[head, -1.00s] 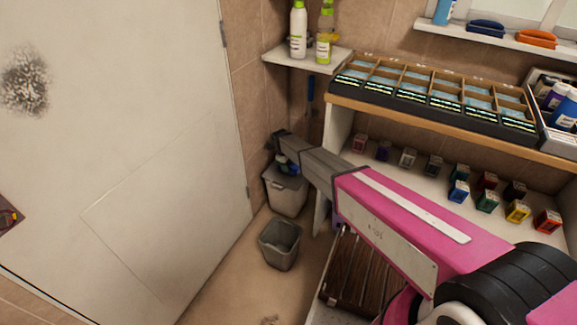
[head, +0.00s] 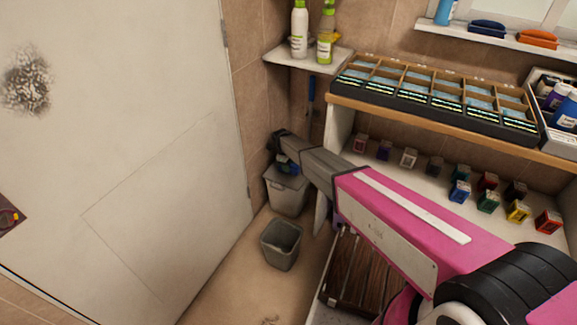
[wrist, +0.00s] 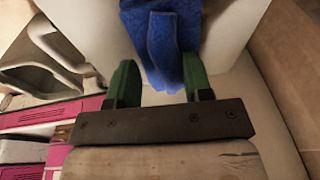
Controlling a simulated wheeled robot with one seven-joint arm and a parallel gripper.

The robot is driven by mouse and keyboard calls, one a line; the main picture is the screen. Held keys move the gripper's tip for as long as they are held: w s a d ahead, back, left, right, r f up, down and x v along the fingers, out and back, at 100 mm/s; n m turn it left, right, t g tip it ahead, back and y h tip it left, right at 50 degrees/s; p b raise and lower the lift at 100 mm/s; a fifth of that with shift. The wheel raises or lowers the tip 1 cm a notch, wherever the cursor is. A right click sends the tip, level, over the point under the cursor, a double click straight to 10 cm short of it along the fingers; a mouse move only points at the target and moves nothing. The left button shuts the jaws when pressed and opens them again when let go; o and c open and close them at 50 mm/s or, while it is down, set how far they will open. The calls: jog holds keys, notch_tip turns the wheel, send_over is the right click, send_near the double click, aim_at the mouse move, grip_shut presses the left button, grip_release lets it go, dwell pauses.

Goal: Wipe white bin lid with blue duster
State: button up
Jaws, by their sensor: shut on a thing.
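The white bin (head: 288,196) stands in the corner between the door and the shelf unit. Its pale lid also shows in the wrist view (wrist: 226,38). My gripper (wrist: 157,82) has green fingers and is shut on the blue duster (wrist: 163,40). The duster extends forward from between the fingers over the lid and appears to rest on it, though exact contact is hard to tell. My arm hides part of the lid and the fingers there.
An open grey bin (head: 281,246) stands on the floor in front. The door (head: 130,160) is to the left, with a dark smudge. The shelf unit (head: 470,139) on the right carries a divided tray and small colored boxes. A corner shelf (head: 309,61) holds two bottles.

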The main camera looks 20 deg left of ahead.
aim_at(298, 170)
jog(key=shift+w+a+f+y, duration=0.1)
jog(key=shift+w+a+y, duration=0.2)
jog(key=shift+a, duration=0.45)
jog(key=shift+w+a+y, duration=0.2)
jog(key=shift+w+a, duration=0.05)
jog(key=shift+a, duration=0.45)
jog(key=shift+d, duration=0.1)
jog(key=shift+s+d+f, duration=0.1)
jog(key=shift+s+d, duration=0.1)
jog(key=shift+d, duration=1.15)
jog(key=shift+s+d+f, duration=0.1)
jog(key=shift+s+d, duration=0.1)
jog(key=shift+d, duration=1.15)
jog(key=shift+s+d+f, duration=0.1)
jog(key=shift+d, duration=0.65)
jog(key=shift+s+d+f, duration=0.1)
jog(key=shift+d, duration=0.6)
jog(key=shift+s+f, duration=0.1)
jog(key=shift+a, duration=0.15)
